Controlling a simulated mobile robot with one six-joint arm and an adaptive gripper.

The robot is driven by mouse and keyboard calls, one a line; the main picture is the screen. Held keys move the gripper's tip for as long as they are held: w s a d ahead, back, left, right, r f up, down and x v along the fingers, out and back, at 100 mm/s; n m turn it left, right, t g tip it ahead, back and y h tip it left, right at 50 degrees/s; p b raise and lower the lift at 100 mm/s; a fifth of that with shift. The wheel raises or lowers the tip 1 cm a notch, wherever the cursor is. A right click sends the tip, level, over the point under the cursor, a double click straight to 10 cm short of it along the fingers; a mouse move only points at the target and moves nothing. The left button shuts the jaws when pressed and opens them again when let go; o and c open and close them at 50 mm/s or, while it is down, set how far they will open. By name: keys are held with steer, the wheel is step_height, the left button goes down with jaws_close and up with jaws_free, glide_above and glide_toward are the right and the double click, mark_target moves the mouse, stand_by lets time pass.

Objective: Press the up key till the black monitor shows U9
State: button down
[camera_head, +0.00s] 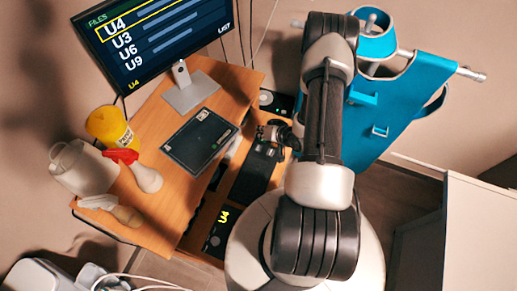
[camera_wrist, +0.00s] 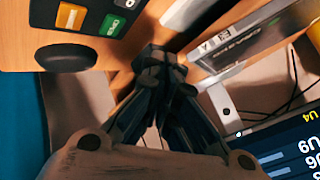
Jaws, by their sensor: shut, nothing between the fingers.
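The black monitor (camera_head: 160,43) stands on the wooden desk in the head view. It lists U4, U3, U6 and U9 under FILES, with a yellow frame around U4 at the top and a yellow U4 at lower left. Its screen also shows, cut off and upside down, in the wrist view (camera_wrist: 290,155). My gripper (camera_head: 268,132) is shut and empty beside the desk's right edge; it also shows in the wrist view (camera_wrist: 163,62). A key panel (camera_wrist: 92,32) with an orange key and a green key shows at upper left there. I cannot make out the up key.
A flat black panel (camera_head: 200,140), yellow tub (camera_head: 112,127), white container (camera_head: 84,168) and red-topped bottle (camera_head: 146,178) are on the desk. A small display (camera_head: 221,222) lower down reads U4. A blue chair-like frame (camera_head: 400,110) stands at right.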

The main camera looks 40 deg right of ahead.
mark_target(260, 147)
step_height(260, 147, down, 7)
steer(key=b, duration=0.4)
steer(key=shift+r+b, duration=0.15)
steer(key=shift+b, duration=0.15)
stand_by(1.0)
steer(key=shift+f+b, duration=0.4)
steer(key=shift+f+b, duration=0.35)
steer(key=shift+f, duration=0.1)
stand_by(0.4)
steer(key=shift+r, duration=0.15)
steer(key=shift+r+p, duration=0.65)
steer(key=shift+r, duration=0.05)
steer(key=shift+r, duration=0.1)
steer(key=shift+r+p, duration=1.85)
steer(key=shift+r, duration=0.6)
